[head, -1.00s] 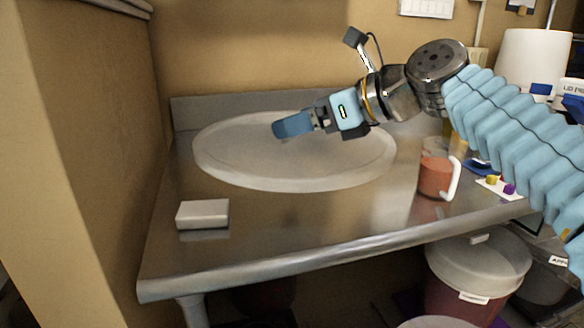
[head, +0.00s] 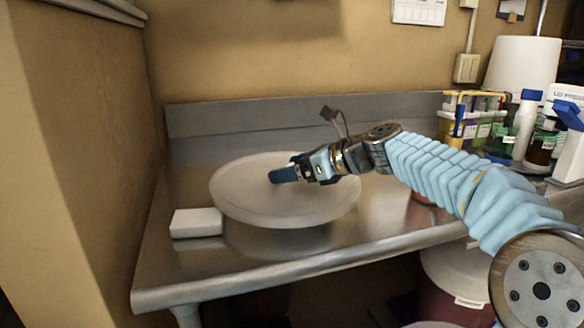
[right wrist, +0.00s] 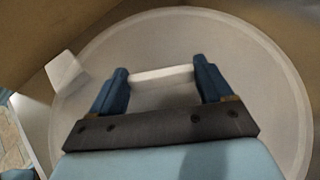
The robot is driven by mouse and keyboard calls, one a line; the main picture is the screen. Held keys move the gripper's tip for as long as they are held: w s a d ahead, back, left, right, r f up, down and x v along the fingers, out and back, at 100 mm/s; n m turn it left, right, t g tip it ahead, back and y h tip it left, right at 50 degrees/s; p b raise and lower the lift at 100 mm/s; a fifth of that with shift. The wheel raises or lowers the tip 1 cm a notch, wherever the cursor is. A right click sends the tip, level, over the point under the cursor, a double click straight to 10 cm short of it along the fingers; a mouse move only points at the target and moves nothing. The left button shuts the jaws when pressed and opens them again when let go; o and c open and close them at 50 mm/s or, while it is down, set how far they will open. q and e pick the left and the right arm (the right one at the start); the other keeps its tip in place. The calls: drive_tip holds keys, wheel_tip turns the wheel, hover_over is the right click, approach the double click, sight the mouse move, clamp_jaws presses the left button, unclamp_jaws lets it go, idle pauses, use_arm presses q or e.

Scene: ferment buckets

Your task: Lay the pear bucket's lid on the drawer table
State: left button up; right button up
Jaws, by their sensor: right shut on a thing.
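The pear bucket's lid (head: 240,205) is a wide, round, pale disc. It is level over the left part of the steel drawer table (head: 370,240), with a dark shadow under its near rim. Whether it touches the top I cannot tell. My right gripper (head: 284,175) reaches in from the right and is shut on the lid's handle. In the right wrist view a white bar handle (right wrist: 160,76) sits between the two blue fingers, with the lid (right wrist: 250,60) spread behind it. My left gripper is not in view.
A small white box (head: 196,223) stands by the lid's left rim. Racks and bottles (head: 527,120) crowd the table's right end. A lidded bucket (head: 450,283) stands below the front edge. A wall closes the left side, and a backsplash (head: 215,119) runs behind.

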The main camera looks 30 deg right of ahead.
drive_tip(key=shift+f+b, duration=0.3)
drive_tip(key=shift+f, duration=0.25)
drive_tip(key=o, duration=1.2)
drive_tip(key=shift+c, duration=0.2)
drive_tip(key=shift+r, duration=0.3)
drive_tip(key=v, duration=1.2)
drive_tip(key=shift+r, duration=0.25)
